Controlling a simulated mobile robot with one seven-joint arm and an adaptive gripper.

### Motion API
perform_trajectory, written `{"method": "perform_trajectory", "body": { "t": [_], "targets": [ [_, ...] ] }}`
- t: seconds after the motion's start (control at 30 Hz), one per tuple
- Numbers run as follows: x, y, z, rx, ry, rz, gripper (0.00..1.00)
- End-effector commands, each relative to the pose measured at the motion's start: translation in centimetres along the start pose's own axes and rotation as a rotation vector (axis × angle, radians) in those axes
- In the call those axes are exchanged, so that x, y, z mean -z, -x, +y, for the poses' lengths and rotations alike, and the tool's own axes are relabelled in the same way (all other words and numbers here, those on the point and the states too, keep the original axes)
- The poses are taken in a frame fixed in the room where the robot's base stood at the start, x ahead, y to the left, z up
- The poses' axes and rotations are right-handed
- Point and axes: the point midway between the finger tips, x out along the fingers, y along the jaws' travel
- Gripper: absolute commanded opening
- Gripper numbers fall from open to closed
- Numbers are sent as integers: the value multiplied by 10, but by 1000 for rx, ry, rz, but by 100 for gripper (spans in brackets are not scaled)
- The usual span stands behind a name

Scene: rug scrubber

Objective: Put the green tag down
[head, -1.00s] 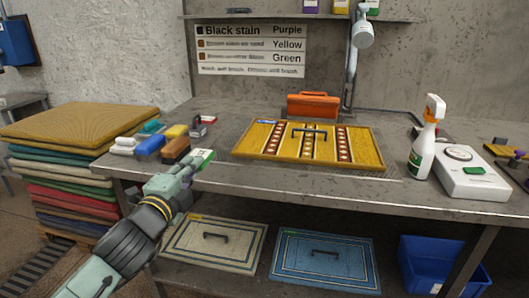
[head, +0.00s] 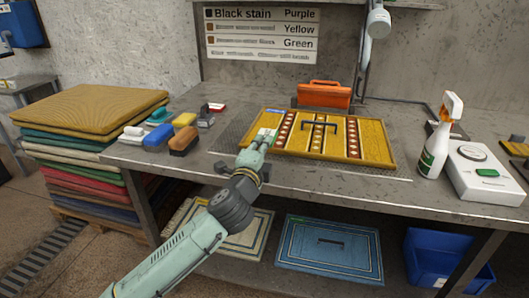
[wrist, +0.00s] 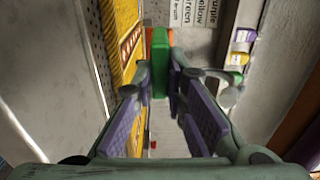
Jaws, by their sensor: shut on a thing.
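My gripper (head: 262,143) is shut on the green tag (wrist: 159,62), which sits between its fingertips in the wrist view. In the wrist view the rug (wrist: 125,45) runs along the left of the tag. I cannot tell whether the tag touches the rug.
A spray bottle (head: 437,140) and a white device (head: 485,165) stand at the right of the bench (head: 300,180). Several brushes, including a brown one (head: 183,141), lie at its left. An orange case (head: 324,95) stands behind the rug. The bench front is clear.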

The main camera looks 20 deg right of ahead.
Motion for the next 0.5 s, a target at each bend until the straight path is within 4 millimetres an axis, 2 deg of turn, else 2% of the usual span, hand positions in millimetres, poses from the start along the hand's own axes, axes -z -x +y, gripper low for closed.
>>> {"method": "perform_trajectory", "body": {
  "t": [0.1, 0.33, 0.5],
  "targets": [
    [4, -4, 3, -1, 1, -1, 0],
    [4, -4, 32, -2, 4, -2, 0],
    [4, -4, 36, 0, 1, 0, 0]
  ]
}}
